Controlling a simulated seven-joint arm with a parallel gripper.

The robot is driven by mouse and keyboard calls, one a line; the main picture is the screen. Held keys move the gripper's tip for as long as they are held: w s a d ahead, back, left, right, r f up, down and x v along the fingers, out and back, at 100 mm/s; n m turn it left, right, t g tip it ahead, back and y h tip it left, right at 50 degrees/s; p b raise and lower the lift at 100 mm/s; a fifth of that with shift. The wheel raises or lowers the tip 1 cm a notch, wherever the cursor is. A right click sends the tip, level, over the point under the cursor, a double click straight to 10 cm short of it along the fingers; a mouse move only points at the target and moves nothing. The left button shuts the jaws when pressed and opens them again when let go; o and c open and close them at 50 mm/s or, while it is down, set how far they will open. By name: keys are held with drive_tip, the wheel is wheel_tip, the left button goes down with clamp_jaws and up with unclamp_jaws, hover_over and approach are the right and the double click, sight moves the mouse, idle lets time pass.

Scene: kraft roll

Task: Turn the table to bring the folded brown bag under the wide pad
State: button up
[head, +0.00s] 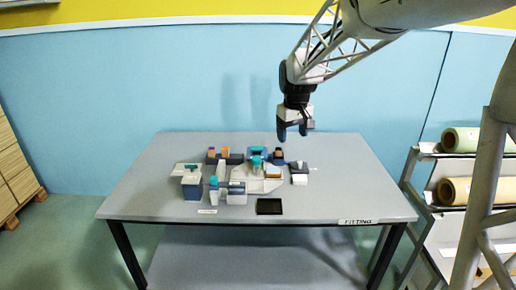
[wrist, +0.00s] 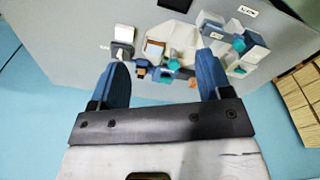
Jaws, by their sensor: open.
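A pale turntable (head: 252,187) sits in the middle of the grey table, and it also shows in the wrist view (wrist: 183,33). A small tan-brown flat piece (head: 273,172) lies at its right side; it looks like the folded brown bag, but it is too small to be sure. Blue-grey stations with teal, orange, purple and brown tops stand around the turntable. I cannot tell which one carries the wide pad. My gripper (head: 292,133) hangs above the back of the table, right of centre, apart from everything. Its blue fingers (wrist: 161,62) are spread with nothing between them.
A black tray (head: 269,206) lies in front of the turntable. A white block (head: 300,179) stands to the right and a blue-and-white box (head: 192,187) to the left. The table's right part is clear. A rack with paper rolls (head: 460,140) stands beyond the right edge.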

drive_tip(key=w+a+f+n, duration=0.1)
drive_tip(key=w+a+f, duration=0.2)
drive_tip(key=w, duration=0.4)
drive_tip(key=w+a+f+n, duration=0.1)
drive_tip(key=w+a+f, duration=0.1)
drive_tip(key=w+f, duration=0.3)
drive_tip(key=n+g, duration=0.1)
drive_tip(key=n, duration=0.1)
hover_over(257, 158)
drive_tip(key=f, duration=0.8)
drive_tip(key=shift+s+f, duration=0.2)
drive_tip(key=shift+w+a+f, duration=0.1)
drive_tip(key=shift+f, duration=0.05)
drive_tip(key=shift+f, duration=3.9)
